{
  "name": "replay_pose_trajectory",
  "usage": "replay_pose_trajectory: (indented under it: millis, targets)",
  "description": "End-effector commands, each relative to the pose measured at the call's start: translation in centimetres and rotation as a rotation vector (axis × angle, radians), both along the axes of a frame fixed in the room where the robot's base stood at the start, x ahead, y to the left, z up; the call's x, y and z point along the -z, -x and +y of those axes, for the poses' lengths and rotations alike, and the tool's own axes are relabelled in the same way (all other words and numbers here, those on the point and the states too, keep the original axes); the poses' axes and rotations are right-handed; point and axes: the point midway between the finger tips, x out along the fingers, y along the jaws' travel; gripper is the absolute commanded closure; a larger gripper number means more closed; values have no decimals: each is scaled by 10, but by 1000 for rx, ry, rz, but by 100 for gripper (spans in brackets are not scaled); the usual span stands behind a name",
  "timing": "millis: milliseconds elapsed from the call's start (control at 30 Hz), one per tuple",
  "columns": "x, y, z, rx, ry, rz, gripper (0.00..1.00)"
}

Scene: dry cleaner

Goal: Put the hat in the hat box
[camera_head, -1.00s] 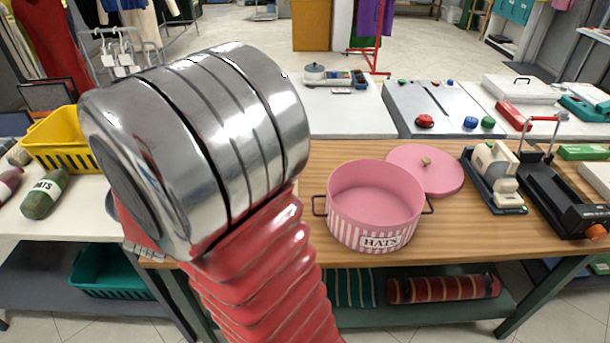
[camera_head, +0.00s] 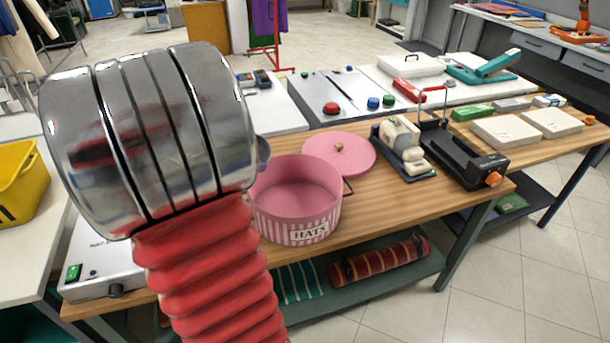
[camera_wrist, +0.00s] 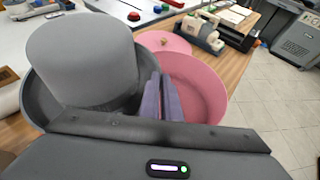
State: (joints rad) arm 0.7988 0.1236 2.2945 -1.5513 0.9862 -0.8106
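The grey hat (camera_wrist: 85,60) is crown up on the left of the wrist view, its brim reaching my gripper (camera_wrist: 163,95). The two fingers are close together on the brim's right side. In the head view only a small grey edge of the hat (camera_head: 263,152) shows beside my arm, which hides the rest and my gripper. The pink hat box (camera_head: 297,205), striped and labelled HATS, stands open and empty on the wooden table. In the wrist view the box (camera_wrist: 205,85) is just right of the fingers. Its pink lid (camera_head: 338,153) lies behind it.
A sewing-machine-like device (camera_head: 402,147) and a black press (camera_head: 460,155) stand right of the box. A yellow basket (camera_head: 20,185) is at left. Rolled cloth (camera_head: 380,262) lies on the shelf below.

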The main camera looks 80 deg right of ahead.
Motion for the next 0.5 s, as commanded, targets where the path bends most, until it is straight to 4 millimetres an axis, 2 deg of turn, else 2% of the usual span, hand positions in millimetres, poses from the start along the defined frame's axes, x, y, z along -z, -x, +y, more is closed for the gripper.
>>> replay_pose_trajectory:
  millis: [33,100,233,333,500]
  targets:
    - [0,22,-5,60,0,-1,100]
    - [-1,50,-8,140,-3,-2,100]
    - [0,96,-9,271,-6,-5,100]
    - [0,120,-8,343,-7,-6,100]
    - [0,135,-6,388,-8,-7,100]
